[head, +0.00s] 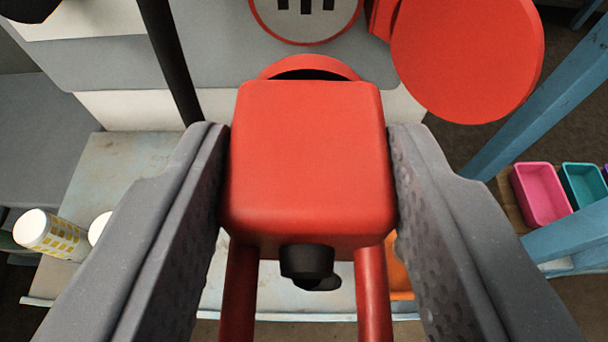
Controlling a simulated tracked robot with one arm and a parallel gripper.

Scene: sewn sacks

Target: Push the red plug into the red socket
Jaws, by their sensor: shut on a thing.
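The red plug (307,160) is a rounded red block in the middle of the head view, with two red bars and a black stub below it. My gripper (308,165) is shut on it, one grey finger against each side. Just beyond the plug's far edge shows the curved red rim (310,65) of the red socket, with a dark opening under it. The plug hides most of the socket, so I cannot tell whether the plug touches it or is inside it. A round red lid (467,55) stands to the right of the socket.
Above the socket is a red-ringed disc (306,14) with dark slots on a grey panel (215,50). A black rod (170,60) runs down left of the plug. Blue posts (550,100) stand at right, near a pink bin (541,193). A white-and-yellow cup (50,235) is at lower left.

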